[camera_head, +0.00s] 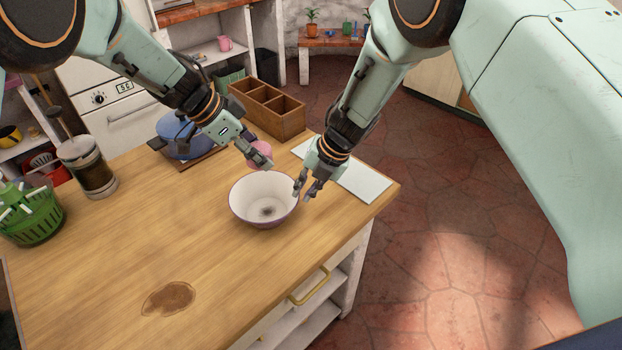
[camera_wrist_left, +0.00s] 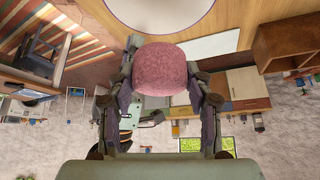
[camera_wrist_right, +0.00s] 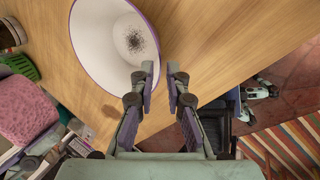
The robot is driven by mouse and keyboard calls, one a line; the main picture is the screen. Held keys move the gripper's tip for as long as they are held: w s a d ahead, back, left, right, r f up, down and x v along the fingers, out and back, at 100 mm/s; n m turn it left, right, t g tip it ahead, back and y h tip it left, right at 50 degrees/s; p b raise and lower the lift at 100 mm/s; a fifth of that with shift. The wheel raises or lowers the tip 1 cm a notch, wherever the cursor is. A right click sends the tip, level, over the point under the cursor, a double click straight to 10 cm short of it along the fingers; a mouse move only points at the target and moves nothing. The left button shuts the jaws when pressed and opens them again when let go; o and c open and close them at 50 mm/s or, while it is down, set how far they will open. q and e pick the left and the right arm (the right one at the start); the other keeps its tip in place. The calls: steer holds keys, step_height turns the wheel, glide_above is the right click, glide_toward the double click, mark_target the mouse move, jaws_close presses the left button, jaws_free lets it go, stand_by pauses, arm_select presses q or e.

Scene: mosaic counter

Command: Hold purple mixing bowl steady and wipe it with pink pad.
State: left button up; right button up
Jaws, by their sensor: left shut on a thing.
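The purple mixing bowl (camera_head: 244,216), white inside with a purple rim and outside, stands upright on the wooden counter. A dark speckled smudge marks its inner bottom, clear in the right wrist view (camera_wrist_right: 134,42). My left gripper (camera_head: 264,163) is shut on the pink pad (camera_head: 259,150), above the bowl's far rim; the pad also shows between its fingers in the left wrist view (camera_wrist_left: 160,69). My right gripper (camera_head: 307,190) is at the bowl's right rim, fingers parted by a narrow gap (camera_wrist_right: 164,76). I cannot tell whether a finger touches the rim.
A white board (camera_head: 363,184) lies behind my right gripper. A wooden divided box (camera_head: 280,122), blue pot (camera_head: 182,145), glass jar (camera_head: 92,178) and green basket (camera_head: 36,222) stand around the counter's far and left sides. A brown stain (camera_head: 168,298) marks the front; the left-front counter is clear.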

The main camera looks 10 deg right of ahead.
mark_target(292, 206)
steer(key=x, duration=0.7)
steer(key=shift+a+f, duration=0.2)
steer(key=shift+f, duration=0.15)
steer(key=shift+w+f, duration=0.1)
steer(key=shift+a, duration=0.1)
steer(key=shift+c, duration=0.9)
jaws_close()
steer(key=o, duration=0.6)
jaws_free()
steer(key=shift+c, duration=0.2)
